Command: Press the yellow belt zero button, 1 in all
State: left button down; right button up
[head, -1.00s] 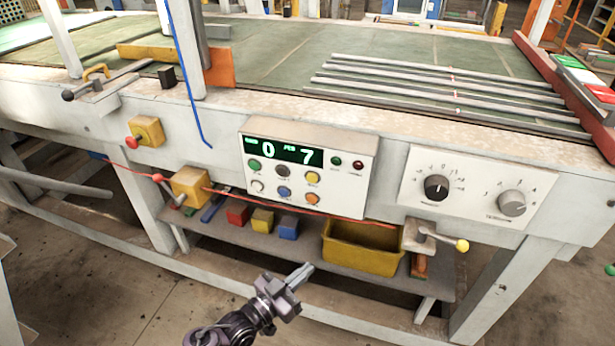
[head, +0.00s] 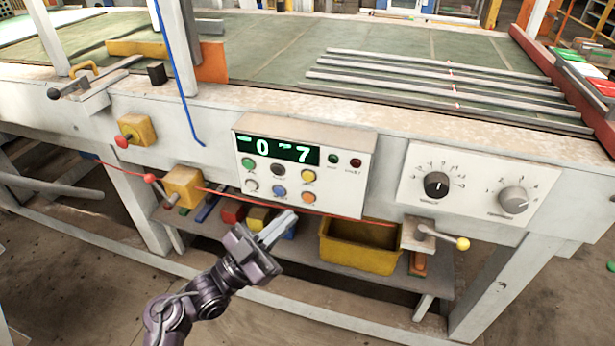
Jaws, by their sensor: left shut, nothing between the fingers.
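The yellow button (head: 308,175) is at the right end of the upper button row on the white control panel (head: 350,190). The panel's green display (head: 278,151) reads 0 and 7. Other buttons around it are green, dark, white, blue and orange. My left gripper (head: 278,228) is shut and empty. It is in front of the lower shelf, below and left of the yellow button in the picture, with its tips pointing up and right toward the panel's lower edge. It appears apart from the panel. The yellow button is fully visible. My right gripper is not in view.
A red cord (head: 375,220) runs below the panel. A yellow bin (head: 355,250) and coloured blocks stand on the lower shelf. A dial plate (head: 475,185) is to the right, with a yellow-knobbed lever (head: 462,243) below it. A blue cable (head: 178,72) hangs at the left.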

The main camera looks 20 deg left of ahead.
aim_at(308, 177)
pick_arm(q)
jog(key=shift+w+d+b, duration=0.15)
jog(key=shift+w+b, duration=1.45)
jog(key=shift+w, duration=2.75)
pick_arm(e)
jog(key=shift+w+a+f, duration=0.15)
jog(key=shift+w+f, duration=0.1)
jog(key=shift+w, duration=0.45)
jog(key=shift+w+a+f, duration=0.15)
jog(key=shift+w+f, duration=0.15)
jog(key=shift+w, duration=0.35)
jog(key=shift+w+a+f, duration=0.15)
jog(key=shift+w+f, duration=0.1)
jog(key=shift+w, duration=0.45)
pick_arm(q)
jog(key=shift+w, duration=0.4)
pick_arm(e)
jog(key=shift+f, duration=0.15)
pick_arm(q)
jog(key=shift+w+b, duration=0.3)
jog(key=shift+w, duration=0.05)
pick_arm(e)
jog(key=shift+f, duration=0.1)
pick_arm(q)
jog(key=shift+s, duration=0.1)
jog(key=shift+s+p, duration=0.45)
jog(key=shift+s, duration=0.25)
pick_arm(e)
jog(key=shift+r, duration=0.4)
